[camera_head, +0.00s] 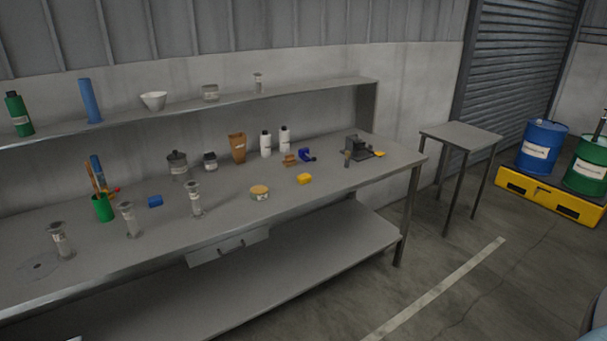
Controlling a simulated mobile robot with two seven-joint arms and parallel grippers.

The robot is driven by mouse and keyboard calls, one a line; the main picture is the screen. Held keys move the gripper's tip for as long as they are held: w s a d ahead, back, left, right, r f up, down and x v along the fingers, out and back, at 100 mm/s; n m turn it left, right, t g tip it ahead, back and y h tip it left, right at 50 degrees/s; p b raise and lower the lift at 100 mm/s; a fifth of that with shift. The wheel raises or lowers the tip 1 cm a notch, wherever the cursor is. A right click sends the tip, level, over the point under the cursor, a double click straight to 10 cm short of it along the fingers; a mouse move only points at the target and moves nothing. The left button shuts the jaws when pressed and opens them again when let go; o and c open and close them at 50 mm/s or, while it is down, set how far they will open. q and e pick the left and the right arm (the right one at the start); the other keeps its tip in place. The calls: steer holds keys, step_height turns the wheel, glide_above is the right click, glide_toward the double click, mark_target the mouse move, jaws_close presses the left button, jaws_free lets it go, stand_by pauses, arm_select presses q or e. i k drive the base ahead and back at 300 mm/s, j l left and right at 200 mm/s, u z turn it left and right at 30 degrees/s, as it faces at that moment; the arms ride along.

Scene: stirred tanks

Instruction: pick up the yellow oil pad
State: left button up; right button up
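A small yellow block-like item (304,179) lies on the grey workbench (330,205), near the middle of its right half; it looks like the oil pad, but it is too small to be certain. A second, flatter yellow item (379,154) lies beside a dark vise-like device (356,150) near the bench's right end. Neither of my grippers is in view.
A round tin (260,194) stands left of the yellow block. Glass cylinders, bottles, a blue block (155,201) and a green cup (102,208) stand further along. A side table (461,134) and drums on a yellow pallet (540,193) are right. Floor before the bench's right end is clear.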

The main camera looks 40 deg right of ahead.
mark_target(305, 178)
steer(key=i+l, duration=0.2)
steer(key=l, duration=0.3)
steer(key=i+l+u, duration=0.1)
steer(key=i+l, duration=0.15)
steer(key=l, duration=0.2)
steer(key=i+l, duration=0.2)
steer(key=l, duration=0.3)
steer(key=i+l+u, duration=0.1)
steer(key=l, duration=0.4)
steer(key=i+l+u, duration=0.1)
steer(key=i+l, duration=0.2)
steer(key=l, duration=0.2)
steer(key=i+l, duration=0.15)
steer(key=l, duration=0.4)
steer(key=i+l+u, duration=0.1)
steer(key=l, duration=0.4)
steer(key=i+l, duration=0.25)
steer(key=l, duration=0.3)
